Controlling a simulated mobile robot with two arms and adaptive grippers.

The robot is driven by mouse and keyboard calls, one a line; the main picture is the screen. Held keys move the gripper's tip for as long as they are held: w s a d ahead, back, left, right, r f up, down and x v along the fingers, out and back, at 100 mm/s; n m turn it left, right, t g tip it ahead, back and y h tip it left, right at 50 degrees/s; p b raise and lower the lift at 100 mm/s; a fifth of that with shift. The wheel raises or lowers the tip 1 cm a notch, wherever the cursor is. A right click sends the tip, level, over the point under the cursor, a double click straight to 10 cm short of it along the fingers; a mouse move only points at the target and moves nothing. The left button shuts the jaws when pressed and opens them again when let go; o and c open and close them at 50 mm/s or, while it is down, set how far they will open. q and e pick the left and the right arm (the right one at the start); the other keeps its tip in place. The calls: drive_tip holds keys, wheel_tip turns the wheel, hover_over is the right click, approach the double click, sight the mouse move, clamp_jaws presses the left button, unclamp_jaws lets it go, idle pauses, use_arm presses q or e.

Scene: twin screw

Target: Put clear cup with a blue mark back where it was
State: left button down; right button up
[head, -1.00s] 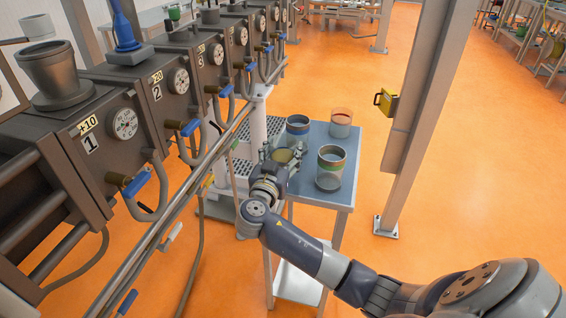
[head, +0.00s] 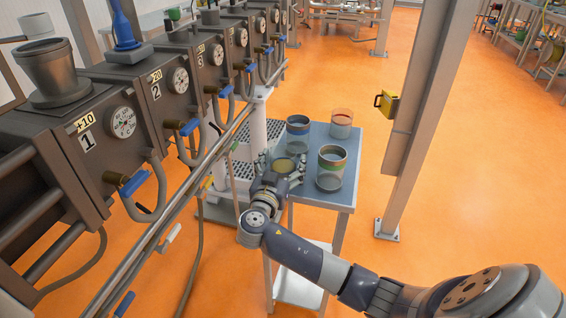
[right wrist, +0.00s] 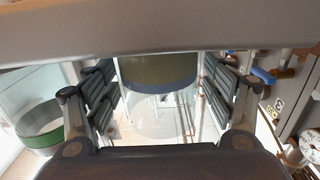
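The clear cup with a blue mark (head: 298,134) stands upright at the back left of the small blue-grey table (head: 320,198). In the right wrist view the cup (right wrist: 160,87) shows its blue band and clear wall, in line with the gap between the fingers. My right gripper (head: 283,159) is in front of the cup and apart from it in the head view. Its fingers are spread, with nothing held. My left gripper is not in view.
A red-marked cup (head: 341,124) stands at the back right. Machines with blue-handled valves (head: 135,182) line the left, and a grey post (head: 415,130) rises at right.

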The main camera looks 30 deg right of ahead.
drive_tip(key=shift+r, duration=0.15)
drive_tip(key=shift+s+a, duration=0.15)
drive_tip(key=v, duration=1.1)
drive_tip(key=shift+s+a, duration=0.25)
